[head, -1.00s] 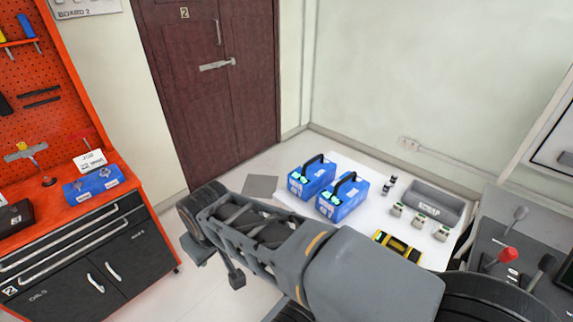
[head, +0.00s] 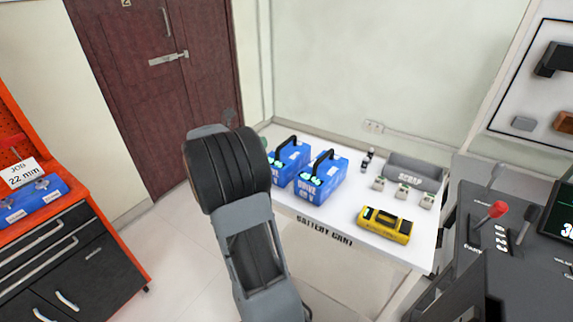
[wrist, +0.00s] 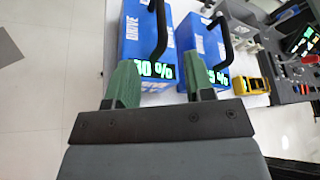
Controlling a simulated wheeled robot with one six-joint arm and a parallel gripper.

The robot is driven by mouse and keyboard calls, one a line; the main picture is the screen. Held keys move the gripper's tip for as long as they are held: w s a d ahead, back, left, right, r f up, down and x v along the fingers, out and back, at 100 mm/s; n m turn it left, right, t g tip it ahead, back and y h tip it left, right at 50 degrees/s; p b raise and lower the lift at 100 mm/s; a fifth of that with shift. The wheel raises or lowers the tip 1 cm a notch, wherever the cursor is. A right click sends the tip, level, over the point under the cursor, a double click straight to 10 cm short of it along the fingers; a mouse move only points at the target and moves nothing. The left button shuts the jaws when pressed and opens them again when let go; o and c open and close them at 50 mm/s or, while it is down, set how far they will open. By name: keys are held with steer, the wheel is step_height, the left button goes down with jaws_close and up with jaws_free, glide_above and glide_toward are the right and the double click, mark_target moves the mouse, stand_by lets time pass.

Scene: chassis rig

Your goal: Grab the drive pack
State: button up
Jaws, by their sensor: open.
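Two blue drive packs with black carry handles stand side by side on the white battery cart (head: 383,246). The left pack (head: 292,157) is partly covered by my arm in the head view; the right pack (head: 322,183) reads DRIVE. The wrist view shows the left pack (wrist: 133,45) and right pack (wrist: 195,45) with green percent displays. The left display seems to end in 0 % and the right in 9 %, each partly covered by my fingers. My gripper (wrist: 160,80) is open and empty, its two green fingers in front of the packs' display faces.
A yellow meter-like device (head: 384,224), several small grey-and-white blocks (head: 402,191) and a grey scrap bin (head: 416,172) share the cart. A control console (head: 500,235) stands right. A red bench at left holds another blue box (head: 32,200). Floor shows between.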

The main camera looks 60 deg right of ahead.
glide_above(272, 160)
step_height(272, 160, down, 2)
steer(key=shift+w+d, duration=0.1)
steer(key=shift+f+b+x, duration=0.15)
steer(key=shift+b+x, duration=0.05)
steer(key=shift+x, duration=1.1)
steer(key=shift+f+b+x, duration=0.1)
steer(key=shift+b+x, duration=0.1)
steer(key=shift+x, duration=1.1)
steer(key=shift+c, duration=0.4)
jaws_close()
steer(key=shift+r, duration=0.2)
